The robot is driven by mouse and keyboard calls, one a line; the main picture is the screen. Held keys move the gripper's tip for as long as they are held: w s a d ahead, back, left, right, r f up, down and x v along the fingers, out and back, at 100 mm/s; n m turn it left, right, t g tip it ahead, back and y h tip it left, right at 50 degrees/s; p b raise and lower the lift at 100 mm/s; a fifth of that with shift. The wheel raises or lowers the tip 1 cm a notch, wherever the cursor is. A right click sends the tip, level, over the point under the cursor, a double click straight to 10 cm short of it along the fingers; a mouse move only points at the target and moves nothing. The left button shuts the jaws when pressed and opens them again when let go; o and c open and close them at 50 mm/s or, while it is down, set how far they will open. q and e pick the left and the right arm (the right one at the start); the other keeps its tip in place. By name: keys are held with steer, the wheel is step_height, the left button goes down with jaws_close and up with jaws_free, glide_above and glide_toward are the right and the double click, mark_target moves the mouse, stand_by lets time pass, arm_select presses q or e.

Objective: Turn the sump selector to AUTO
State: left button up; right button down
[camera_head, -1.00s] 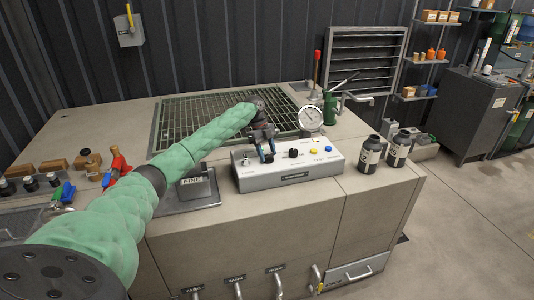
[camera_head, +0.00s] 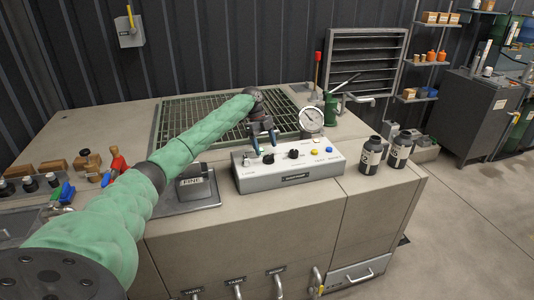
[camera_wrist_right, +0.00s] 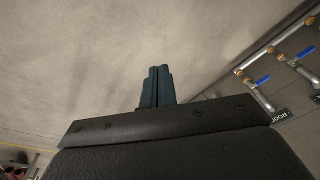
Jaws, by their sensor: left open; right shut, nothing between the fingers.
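The white control box (camera_head: 287,180) sits on the bench top, with a toggle at its left, black knobs, and a yellow and a blue button at its right. One black selector knob (camera_head: 293,154) stands near the middle; its pointer setting is too small to read. My left gripper (camera_head: 264,146) is open over the left part of the box, with its blue fingers pointing down around a dark knob (camera_head: 268,158). I cannot tell whether the fingers touch it. My right gripper (camera_wrist_right: 157,86) is shut and empty in the right wrist view, away from the box.
A pressure gauge (camera_head: 311,119) and green hand pump (camera_head: 331,108) stand behind the box. Two dark bottles (camera_head: 371,155) stand to its right. Pipes with blue-handled valves (camera_wrist_right: 263,80) show in the right wrist view.

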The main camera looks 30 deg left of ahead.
arm_select(q)
steer(key=b+v, duration=0.1)
steer(key=v, duration=0.3)
steer(key=shift+a+r, duration=0.1)
steer(key=shift+r, duration=0.1)
arm_select(e)
step_height(320, 180, up, 6)
steer(key=shift+a+f, duration=0.15)
steer(key=shift+f, duration=0.1)
